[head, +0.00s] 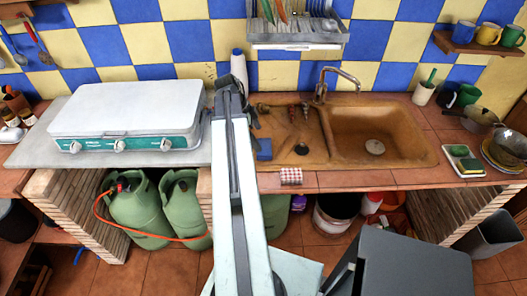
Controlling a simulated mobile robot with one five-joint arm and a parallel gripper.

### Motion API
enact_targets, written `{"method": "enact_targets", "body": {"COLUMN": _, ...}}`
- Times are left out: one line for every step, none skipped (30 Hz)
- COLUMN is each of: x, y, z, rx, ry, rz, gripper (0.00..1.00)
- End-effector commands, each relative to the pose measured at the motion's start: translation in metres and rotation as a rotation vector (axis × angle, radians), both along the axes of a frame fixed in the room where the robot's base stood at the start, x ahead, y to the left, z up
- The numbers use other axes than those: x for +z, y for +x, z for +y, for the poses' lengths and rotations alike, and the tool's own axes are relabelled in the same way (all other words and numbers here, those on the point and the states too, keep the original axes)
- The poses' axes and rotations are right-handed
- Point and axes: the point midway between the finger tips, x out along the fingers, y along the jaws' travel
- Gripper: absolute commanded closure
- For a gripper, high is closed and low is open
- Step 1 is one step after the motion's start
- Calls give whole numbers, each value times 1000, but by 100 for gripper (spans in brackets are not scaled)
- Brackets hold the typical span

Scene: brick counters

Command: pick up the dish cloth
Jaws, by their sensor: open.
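The dish cloth (291,176), red and white patterned, lies at the front edge of the brown counter, just left of below the sink basin. It looks small and folded or bunched. My arm reaches up the middle of the view, left of the cloth. My gripper (246,112) is at the arm's far end, over the back part of the counter. It is open, apart from the cloth and farther back. The fingers are small and partly hidden by the arm, so their details are hard to make out.
A white-lidded stove (128,118) stands left of my arm. A brown sink (375,128) is to the right, with a tap (327,82) behind it. A blue object (264,149) sits beside my arm. Green gas bottles (143,212) stand below. The counter right of the cloth is clear.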

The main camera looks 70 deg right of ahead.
Motion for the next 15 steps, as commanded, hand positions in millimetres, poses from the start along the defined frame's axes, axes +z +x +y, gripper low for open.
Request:
{"method": "enact_targets", "body": {"x": -12, "y": -2, "z": -1, "rx": 0, "ry": 0, "rz": 0, "gripper": 0}}
{"method": "enact_targets", "body": {"x": -12, "y": -3, "z": -1, "rx": 0, "ry": 0, "rz": 0, "gripper": 0}}
{"method": "enact_targets", "body": {"x": -11, "y": -3, "z": -1, "rx": 0, "ry": 0, "rz": 0, "gripper": 0}}
{"method": "enact_targets", "body": {"x": -10, "y": -3, "z": -1, "rx": 1, "ry": 0, "rz": 0, "gripper": 0}}
{"method": "enact_targets", "body": {"x": -10, "y": -3, "z": -1, "rx": 1, "ry": 0, "rz": 0, "gripper": 0}}
{"method": "enact_targets", "body": {"x": -13, "y": -4, "z": -2, "rx": 1, "ry": 0, "rz": 0, "gripper": 0}}
{"method": "enact_targets", "body": {"x": -16, "y": -5, "z": -2, "rx": 0, "ry": 0, "rz": 0, "gripper": 0}}
{"method": "enact_targets", "body": {"x": -19, "y": -6, "z": -2, "rx": 0, "ry": 0, "rz": 0, "gripper": 0}}
{"method": "enact_targets", "body": {"x": -26, "y": -8, "z": -3, "rx": 0, "ry": 0, "rz": 0, "gripper": 0}}
{"method": "enact_targets", "body": {"x": -31, "y": -9, "z": -3, "rx": 0, "ry": 0, "rz": 0, "gripper": 0}}
{"method": "enact_targets", "body": {"x": -36, "y": -11, "z": -4, "rx": 0, "ry": 0, "rz": 0, "gripper": 0}}
{"method": "enact_targets", "body": {"x": -44, "y": -14, "z": -5, "rx": 0, "ry": 1, "rz": 0, "gripper": 0}}
{"method": "enact_targets", "body": {"x": -49, "y": -16, "z": -6, "rx": 0, "ry": 1, "rz": 0, "gripper": 0}}
{"method": "enact_targets", "body": {"x": -53, "y": -18, "z": -7, "rx": 0, "ry": 1, "rz": -1, "gripper": 0}}
{"method": "enact_targets", "body": {"x": -58, "y": -20, "z": -8, "rx": 0, "ry": 1, "rz": -1, "gripper": 0}}
